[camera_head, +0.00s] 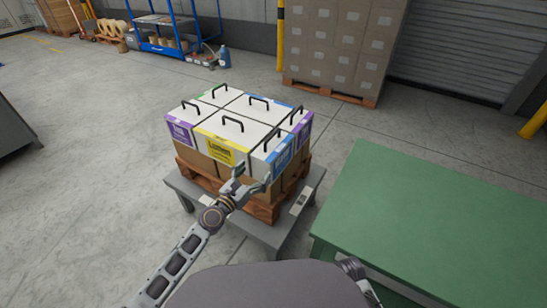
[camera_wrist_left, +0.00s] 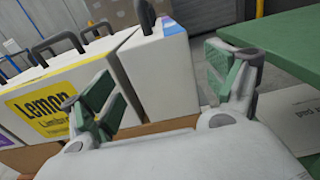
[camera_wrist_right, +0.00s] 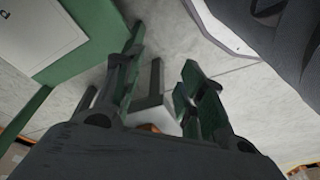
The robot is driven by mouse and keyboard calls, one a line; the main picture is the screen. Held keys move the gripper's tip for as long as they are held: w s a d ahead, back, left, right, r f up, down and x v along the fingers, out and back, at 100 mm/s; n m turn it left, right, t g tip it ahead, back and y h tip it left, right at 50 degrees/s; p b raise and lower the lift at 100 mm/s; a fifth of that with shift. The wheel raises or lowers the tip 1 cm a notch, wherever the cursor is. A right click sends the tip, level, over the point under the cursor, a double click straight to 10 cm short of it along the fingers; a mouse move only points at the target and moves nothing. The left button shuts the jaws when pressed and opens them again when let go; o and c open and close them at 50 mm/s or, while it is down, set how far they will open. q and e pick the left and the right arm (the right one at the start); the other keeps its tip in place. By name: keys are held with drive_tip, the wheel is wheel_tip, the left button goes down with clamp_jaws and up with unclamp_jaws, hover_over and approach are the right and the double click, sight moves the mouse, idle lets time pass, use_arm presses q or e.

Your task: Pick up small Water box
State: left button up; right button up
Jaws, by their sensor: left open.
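Several white-topped boxes with black handles stand together on a wooden pallet (camera_head: 262,208). The front right box (camera_head: 268,146) has a blue label and is narrower than the yellow-labelled Lemon box (camera_head: 228,138) to its left. I cannot read its label, so I cannot confirm it is the small Water box. My left gripper (camera_head: 252,181) is open and empty, low in front of this box. In the left wrist view, the white box (camera_wrist_left: 160,72) stands ahead between the spread fingers, apart from them. My right gripper (camera_wrist_right: 160,80) is open and empty, beside the green table.
The pallet rests on a grey stand (camera_head: 255,232). A green table (camera_head: 440,220) is at the right, its top bare in the head view. A tall carton stack (camera_head: 340,45) and a blue cart (camera_head: 165,45) stand behind.

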sight(260, 165)
use_arm(q)
drive_tip(key=shift+x, duration=2.1)
drive_tip(key=shift+w+a, duration=0.1)
drive_tip(key=shift+a, duration=0.05)
drive_tip(key=c, duration=1.2)
drive_tip(key=shift+o, duration=0.2)
